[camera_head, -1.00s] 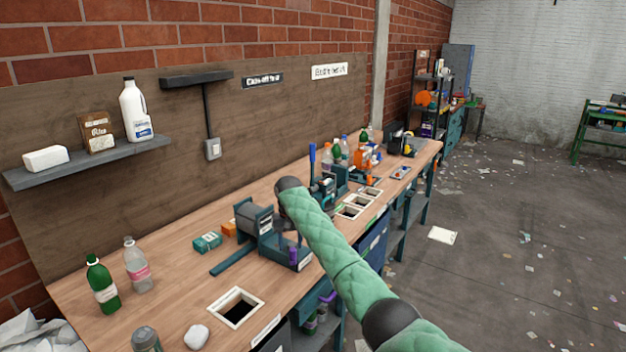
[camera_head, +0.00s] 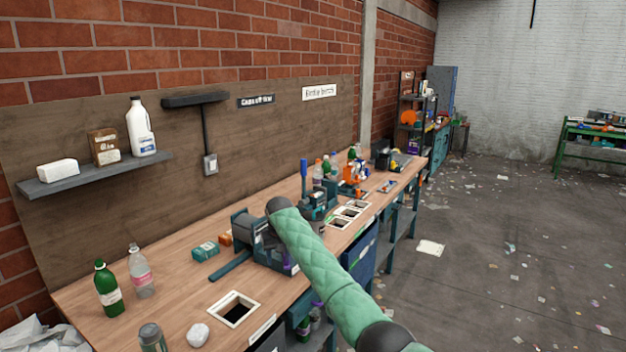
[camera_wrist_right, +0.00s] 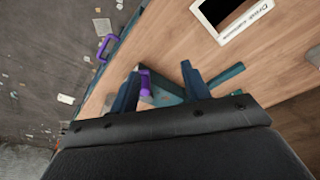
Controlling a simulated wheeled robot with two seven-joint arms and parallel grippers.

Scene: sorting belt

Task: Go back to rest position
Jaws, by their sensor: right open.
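My right arm (camera_head: 318,258), in green quilted padding, reaches in from the lower right over the workbench (camera_head: 180,262). Its gripper is hard to tell apart from the teal device (camera_head: 238,264) beside the arm in the head view. In the right wrist view my right gripper (camera_wrist_right: 161,82) shows two dark blue fingers spread apart, with nothing clamped between them. A teal part (camera_wrist_right: 228,76) and a purple piece (camera_wrist_right: 146,82) show below and between the fingers; contact cannot be told. My left gripper is out of both views.
A green bottle (camera_head: 108,290), a clear bottle (camera_head: 141,272) and a white lump (camera_head: 197,335) stand at the near left. A framed square opening (camera_head: 235,309) lies near the front edge. More bottles and tools crowd the far end. Open floor (camera_head: 480,250) lies right.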

